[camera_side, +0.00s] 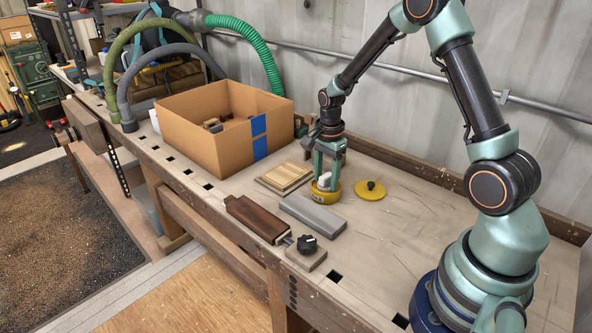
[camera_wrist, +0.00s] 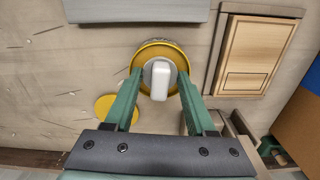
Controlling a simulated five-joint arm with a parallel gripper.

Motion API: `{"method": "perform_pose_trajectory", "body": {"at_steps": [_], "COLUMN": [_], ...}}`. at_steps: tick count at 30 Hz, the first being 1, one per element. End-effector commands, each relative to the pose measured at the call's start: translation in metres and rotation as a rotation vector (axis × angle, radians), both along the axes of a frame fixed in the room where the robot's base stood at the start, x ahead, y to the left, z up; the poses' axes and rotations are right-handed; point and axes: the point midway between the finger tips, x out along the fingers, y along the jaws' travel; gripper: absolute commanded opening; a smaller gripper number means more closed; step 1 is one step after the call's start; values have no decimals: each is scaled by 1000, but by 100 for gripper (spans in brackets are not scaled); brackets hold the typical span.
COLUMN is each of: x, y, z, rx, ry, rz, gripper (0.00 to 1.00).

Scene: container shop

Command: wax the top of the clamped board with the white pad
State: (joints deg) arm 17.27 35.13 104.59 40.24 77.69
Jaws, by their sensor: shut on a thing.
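My gripper (camera_side: 326,176) points down over the round yellow tin (camera_side: 325,195) and is shut on the white pad (camera_side: 327,185). In the wrist view the white pad (camera_wrist: 160,80) sits between my green fingertips, over the open yellow tin (camera_wrist: 148,50). Whether the pad's underside touches what is in the tin is hidden. The dark brown board (camera_side: 258,218) lies at the bench's front edge, left of the tin, with a clamp with a black knob (camera_side: 307,243) at its near end. The board's top is bare. The board is not in the wrist view.
A grey bar (camera_side: 312,213) lies between tin and board. A light wooden panel (camera_side: 284,177) lies left of the tin. A cardboard box (camera_side: 205,145) stands behind it. The right bench top is clear.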

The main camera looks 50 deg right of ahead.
Motion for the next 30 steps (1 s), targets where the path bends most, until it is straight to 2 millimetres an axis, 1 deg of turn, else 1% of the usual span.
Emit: {"method": "perform_pose_trajectory", "body": {"at_steps": [9, 13, 30], "x": [-1, -1, 0], "y": [0, 0, 0], "z": [-3, 0, 42], "rx": [0, 0, 0], "ry": [2, 2, -2], "rz": [0, 0, 0], "gripper": [11, 11, 11]}}
